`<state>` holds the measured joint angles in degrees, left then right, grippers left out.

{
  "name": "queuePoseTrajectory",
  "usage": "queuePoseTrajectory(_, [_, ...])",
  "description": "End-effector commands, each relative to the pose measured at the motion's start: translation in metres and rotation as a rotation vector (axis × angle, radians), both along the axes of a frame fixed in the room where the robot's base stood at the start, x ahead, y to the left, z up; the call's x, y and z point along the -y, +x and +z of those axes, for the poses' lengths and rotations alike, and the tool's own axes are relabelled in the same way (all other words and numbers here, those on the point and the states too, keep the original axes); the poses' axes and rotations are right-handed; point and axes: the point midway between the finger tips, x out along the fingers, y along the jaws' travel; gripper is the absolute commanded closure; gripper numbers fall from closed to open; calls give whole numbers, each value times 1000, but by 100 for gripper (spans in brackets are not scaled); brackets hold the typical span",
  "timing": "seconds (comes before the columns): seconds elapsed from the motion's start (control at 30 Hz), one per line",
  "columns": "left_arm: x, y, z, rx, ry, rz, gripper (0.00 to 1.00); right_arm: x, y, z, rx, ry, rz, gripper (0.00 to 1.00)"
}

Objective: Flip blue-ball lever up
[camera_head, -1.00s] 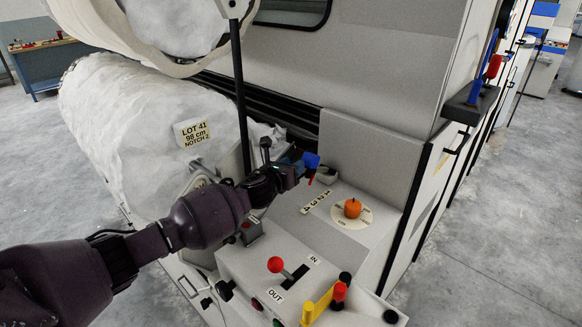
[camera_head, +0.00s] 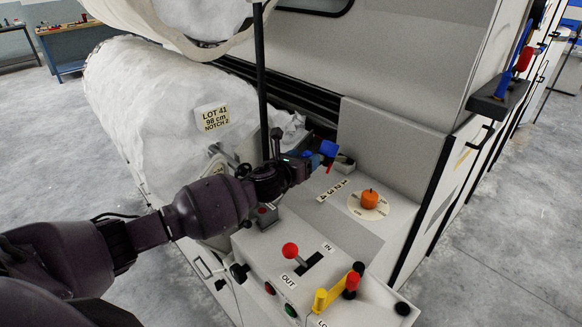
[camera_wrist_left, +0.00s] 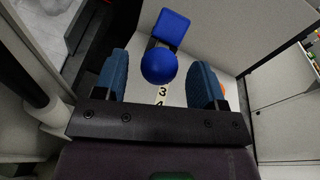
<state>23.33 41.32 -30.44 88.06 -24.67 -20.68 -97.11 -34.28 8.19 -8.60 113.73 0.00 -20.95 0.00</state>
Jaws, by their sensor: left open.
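In the left wrist view the blue ball (camera_wrist_left: 159,66) sits between the two spread fingers of my left gripper (camera_wrist_left: 158,82), with visible gaps to both sides. A blue square block (camera_wrist_left: 170,28) shows just beyond the ball. In the head view my left gripper (camera_head: 310,162) reaches over the back of the machine's control box, and a blue piece (camera_head: 329,149) shows at its tip. The ball itself and its lever shaft are not clearly visible there. My right gripper is not in view.
The control box carries a red-ball lever (camera_head: 290,250) in an IN/OUT slot, an orange knob (camera_head: 370,198) on a round dial, and a yellow bracket (camera_head: 322,300). A 1-to-4 number strip (camera_head: 333,190) lies near the gripper. A large white roll (camera_head: 140,110) stands left.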

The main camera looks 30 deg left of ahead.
Motion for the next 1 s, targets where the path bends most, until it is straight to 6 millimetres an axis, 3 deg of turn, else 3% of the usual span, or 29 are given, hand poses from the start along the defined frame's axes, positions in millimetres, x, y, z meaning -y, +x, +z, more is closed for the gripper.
queuePoseTrajectory(0.2, [-5,-36,4,-2,1,0,36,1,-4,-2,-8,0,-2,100])
queuePoseTrajectory(0.43, [-9,-62,7,-1,0,0,36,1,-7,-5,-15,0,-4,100])
queuePoseTrajectory(1.0, [-9,-70,9,0,-1,-1,36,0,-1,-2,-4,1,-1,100])
